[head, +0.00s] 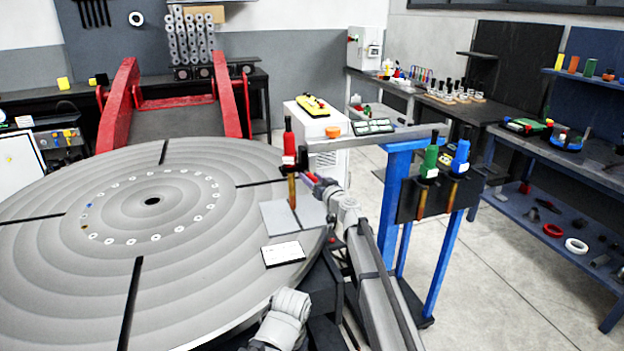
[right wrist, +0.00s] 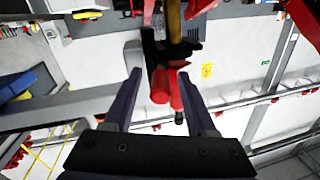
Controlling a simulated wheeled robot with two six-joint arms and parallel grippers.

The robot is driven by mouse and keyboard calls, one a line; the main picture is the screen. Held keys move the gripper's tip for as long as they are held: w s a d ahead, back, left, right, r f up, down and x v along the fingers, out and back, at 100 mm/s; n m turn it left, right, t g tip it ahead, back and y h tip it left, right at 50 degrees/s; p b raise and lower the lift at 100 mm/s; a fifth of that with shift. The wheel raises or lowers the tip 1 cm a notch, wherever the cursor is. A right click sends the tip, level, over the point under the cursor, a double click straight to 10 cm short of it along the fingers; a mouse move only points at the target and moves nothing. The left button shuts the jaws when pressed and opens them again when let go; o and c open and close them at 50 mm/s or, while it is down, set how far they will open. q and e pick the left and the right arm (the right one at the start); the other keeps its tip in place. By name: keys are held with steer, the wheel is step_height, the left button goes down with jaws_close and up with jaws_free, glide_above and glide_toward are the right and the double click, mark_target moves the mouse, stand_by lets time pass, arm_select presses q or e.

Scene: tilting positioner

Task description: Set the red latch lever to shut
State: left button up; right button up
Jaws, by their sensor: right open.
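The red latch lever (head: 310,177) is a short red rod beside the red-handled tool (head: 289,143) at the turntable's right edge. In the right wrist view the lever (right wrist: 160,88) appears between my spread fingers, in front of the tool's dark clamp block (right wrist: 183,50). My right gripper (head: 318,184) is open, close to the lever from the right. In its wrist view the right gripper (right wrist: 163,92) has a gap on both sides of the lever, and I see no contact. The lever's pivot is partly hidden. My left gripper does not show.
The grey round turntable (head: 60,270) fills the left, with a white card (head: 283,253) near its edge. A blue stand (head: 445,265) holds a green tool (head: 430,160) and a blue tool (head: 460,156) right of my arm. Open floor (head: 500,285) lies further right.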

steer(key=shift+c, duration=0.2)
jaws_close()
stand_by(1.1)
